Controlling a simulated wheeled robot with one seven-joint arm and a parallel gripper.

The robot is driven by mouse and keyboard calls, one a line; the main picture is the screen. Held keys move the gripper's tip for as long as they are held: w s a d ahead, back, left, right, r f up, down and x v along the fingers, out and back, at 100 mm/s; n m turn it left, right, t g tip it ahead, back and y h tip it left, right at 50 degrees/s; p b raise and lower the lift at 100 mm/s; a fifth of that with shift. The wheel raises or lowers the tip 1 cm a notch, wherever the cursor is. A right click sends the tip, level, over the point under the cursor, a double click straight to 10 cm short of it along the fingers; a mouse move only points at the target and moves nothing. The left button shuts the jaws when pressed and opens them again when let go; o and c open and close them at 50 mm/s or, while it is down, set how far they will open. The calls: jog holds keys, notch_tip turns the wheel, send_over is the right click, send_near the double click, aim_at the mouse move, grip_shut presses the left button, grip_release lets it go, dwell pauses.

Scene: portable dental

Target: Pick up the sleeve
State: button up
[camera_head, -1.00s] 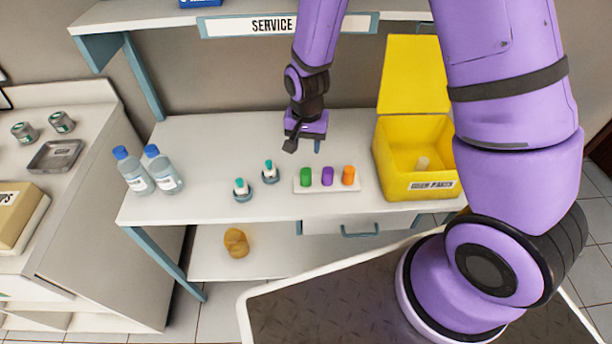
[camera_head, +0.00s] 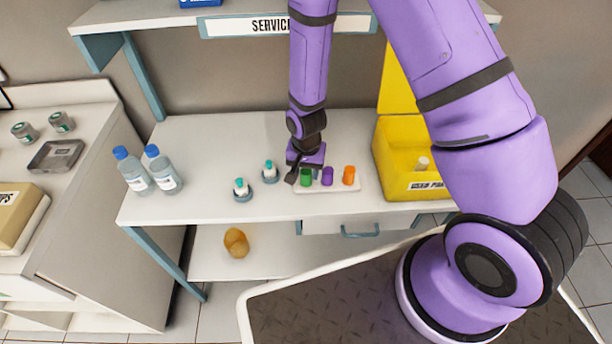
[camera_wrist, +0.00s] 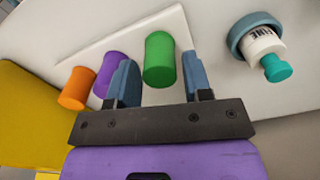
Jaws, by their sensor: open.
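Three small cylinders, likely the sleeves, stand in a row on a white block (camera_head: 338,189): green (camera_head: 306,181), purple (camera_head: 327,177) and orange (camera_head: 349,176). My gripper (camera_head: 304,175) is open and empty, low over the left end of the block. In the wrist view the green cylinder (camera_wrist: 159,58) appears between the two blue fingers (camera_wrist: 160,78), a little beyond them. The left finger partly covers the purple cylinder (camera_wrist: 108,70). The orange cylinder (camera_wrist: 76,88) is farther left. I cannot tell the exact height of the fingertips against the green cylinder.
Two small teal-capped bottles in round bases (camera_head: 242,189) (camera_head: 269,171) stand left of the block. Two blue-capped bottles (camera_head: 165,172) stand farther left. An open yellow bin (camera_head: 395,160) stands right, with a pale piece inside. The shelf's back left is clear.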

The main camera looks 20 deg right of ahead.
jog(key=shift+f, duration=1.15)
jog(key=shift+c, duration=0.3)
jog(key=c, duration=0.6)
jog(key=shift+r, duration=0.1)
